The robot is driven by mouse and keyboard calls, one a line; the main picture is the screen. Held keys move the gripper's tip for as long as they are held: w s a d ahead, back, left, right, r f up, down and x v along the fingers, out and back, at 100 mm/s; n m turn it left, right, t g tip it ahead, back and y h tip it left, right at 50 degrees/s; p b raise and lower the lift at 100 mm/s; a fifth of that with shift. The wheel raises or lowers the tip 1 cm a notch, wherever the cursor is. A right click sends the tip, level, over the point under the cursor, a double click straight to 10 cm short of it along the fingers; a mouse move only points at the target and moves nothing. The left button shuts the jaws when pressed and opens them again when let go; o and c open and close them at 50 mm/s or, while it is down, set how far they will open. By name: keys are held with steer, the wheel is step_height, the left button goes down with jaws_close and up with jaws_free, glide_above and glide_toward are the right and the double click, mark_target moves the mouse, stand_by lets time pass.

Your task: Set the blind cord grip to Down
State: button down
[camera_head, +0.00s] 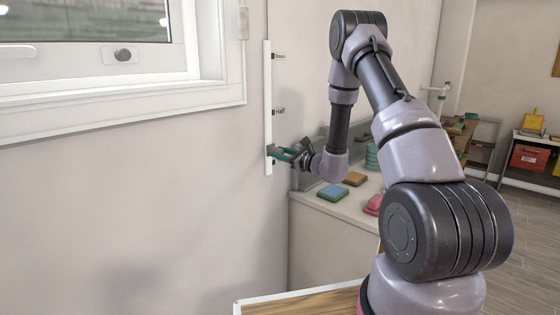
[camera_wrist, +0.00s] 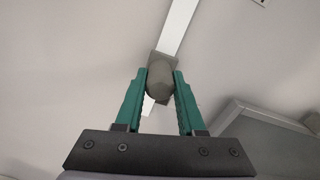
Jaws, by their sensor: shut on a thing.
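The blind cord grip (camera_wrist: 159,82) is a grey-brown rounded knob in the wrist view. It sits between the two green fingers of my gripper (camera_wrist: 160,88), which are shut on it. The white rail (camera_wrist: 178,28) runs behind the grip. In the head view the rail (camera_head: 267,95) stands upright on the wall to the right of the window.
The window frame (camera_head: 222,60) is left of the rail. A pale counter (camera_head: 310,203) with a blue-green block (camera_head: 332,192), an orange block (camera_head: 355,179) and a pink item (camera_head: 374,204) lies below and right of my gripper. Bare wall is left of the rail's lower end.

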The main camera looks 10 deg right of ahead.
step_height(320, 180, up, 34)
steer(key=shift+r, duration=0.1)
steer(key=c, duration=0.6)
jaws_free()
steer(key=shift+r, duration=0.1)
steer(key=shift+o, duration=0.5)
steer(key=shift+s+d+f, duration=0.15)
steer(key=shift+s+f, duration=0.05)
steer(key=v, duration=1)
steer(key=shift+s, duration=0.15)
steer(key=shift+d, duration=0.1)
